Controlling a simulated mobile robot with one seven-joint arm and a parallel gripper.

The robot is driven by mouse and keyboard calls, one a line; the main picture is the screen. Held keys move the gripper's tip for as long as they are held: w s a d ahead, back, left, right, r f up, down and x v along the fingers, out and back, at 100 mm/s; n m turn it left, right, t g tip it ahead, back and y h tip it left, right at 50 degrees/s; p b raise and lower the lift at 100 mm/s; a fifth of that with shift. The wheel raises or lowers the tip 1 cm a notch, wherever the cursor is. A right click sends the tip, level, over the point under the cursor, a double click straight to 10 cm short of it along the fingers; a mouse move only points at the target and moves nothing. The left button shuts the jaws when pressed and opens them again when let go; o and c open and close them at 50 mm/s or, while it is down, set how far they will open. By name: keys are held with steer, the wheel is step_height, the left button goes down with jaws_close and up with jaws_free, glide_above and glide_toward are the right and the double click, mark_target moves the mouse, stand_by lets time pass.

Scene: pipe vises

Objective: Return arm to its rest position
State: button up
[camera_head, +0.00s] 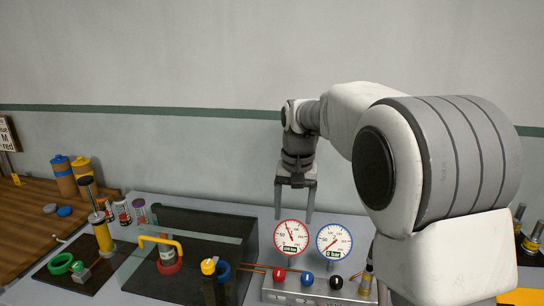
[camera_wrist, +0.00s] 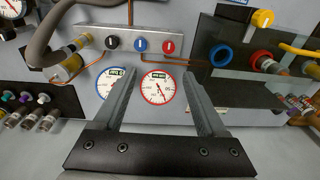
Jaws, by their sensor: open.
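My gripper (camera_head: 294,200) hangs pointing down above the back of the grey bench, behind the two round gauges, in the head view. Its two fingers are apart with nothing held between them. In the wrist view my gripper (camera_wrist: 165,90) also shows open, and the two gauges appear beyond and between its fingers. My white and grey arm fills the right of the head view and hides part of the bench.
A red-rimmed gauge (camera_head: 291,237) and a blue-rimmed gauge (camera_head: 334,241) stand on a manifold (camera_head: 315,288) with coloured knobs. Left are a yellow-handled fixture (camera_head: 161,243) and a yellow cylinder (camera_head: 101,232). A wooden table (camera_head: 28,215) adjoins. The wall above is clear.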

steer(key=s+d+r+t, duration=0.1)
steer(key=s+d+r, duration=0.2)
steer(key=s, duration=0.3)
steer(key=s+d+r+t, duration=0.1)
steer(key=s+d+r, duration=0.15)
steer(key=s, duration=0.45)
steer(key=s+d+f+n+t, duration=0.1)
steer(key=s+f, duration=0.1)
steer(key=s, duration=0.5)
steer(key=s+d+f+n+t, duration=0.1)
steer(key=s+d+f, duration=0.1)
steer(key=s, duration=0.6)
steer(key=shift+t, duration=0.3)
steer(key=shift+d, duration=0.1)
steer(key=c, duration=0.4)
steer(key=shift+d, duration=0.1)
steer(key=shift+d, duration=0.1)
